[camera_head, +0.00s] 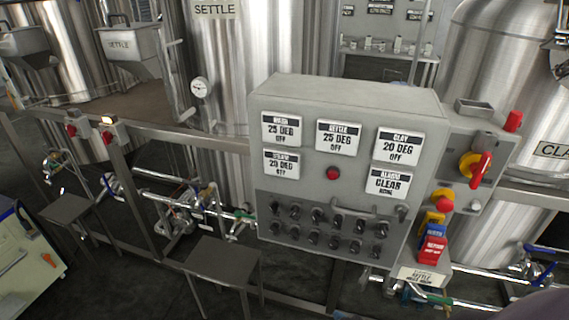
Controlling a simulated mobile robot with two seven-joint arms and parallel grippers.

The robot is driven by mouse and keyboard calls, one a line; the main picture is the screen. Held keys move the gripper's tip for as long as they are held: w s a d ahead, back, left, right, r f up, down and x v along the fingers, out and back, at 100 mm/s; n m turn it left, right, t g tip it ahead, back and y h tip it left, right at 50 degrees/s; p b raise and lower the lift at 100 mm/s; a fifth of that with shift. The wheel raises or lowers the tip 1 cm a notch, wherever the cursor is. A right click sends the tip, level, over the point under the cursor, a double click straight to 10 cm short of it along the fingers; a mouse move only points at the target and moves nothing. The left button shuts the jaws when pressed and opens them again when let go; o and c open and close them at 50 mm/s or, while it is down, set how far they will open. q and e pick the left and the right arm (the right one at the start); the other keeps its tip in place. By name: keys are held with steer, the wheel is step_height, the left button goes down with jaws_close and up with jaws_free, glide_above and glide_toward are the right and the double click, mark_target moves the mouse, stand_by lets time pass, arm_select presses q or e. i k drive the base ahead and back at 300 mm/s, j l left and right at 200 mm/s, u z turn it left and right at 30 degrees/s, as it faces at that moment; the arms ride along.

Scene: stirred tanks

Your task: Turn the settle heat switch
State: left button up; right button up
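The grey control panel (268,180) stands right of the middle. Two rows of small black switches (317,215) run across the dark lower part of the panel. Their labels are too small to read, so I cannot tell which one is the settle heat switch. The large steel tank (222,60) behind the panel carries a SETTLE sign (214,9). Neither of my grippers shows in the view.
A red and yellow rotary handle (476,165) juts out at the panel's right. Red and blue tags (432,250) hang below it. A small dark table (222,263) stands before the panel's lower left. A metal rail (190,137) runs left of the panel. Dark floor is open in front.

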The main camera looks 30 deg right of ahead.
mark_target(293, 232)
steer(key=z, duration=0.35)
steer(key=l+z, duration=0.15)
steer(key=z, duration=0.2)
steer(key=l+z, duration=0.1)
steer(key=z, duration=0.25)
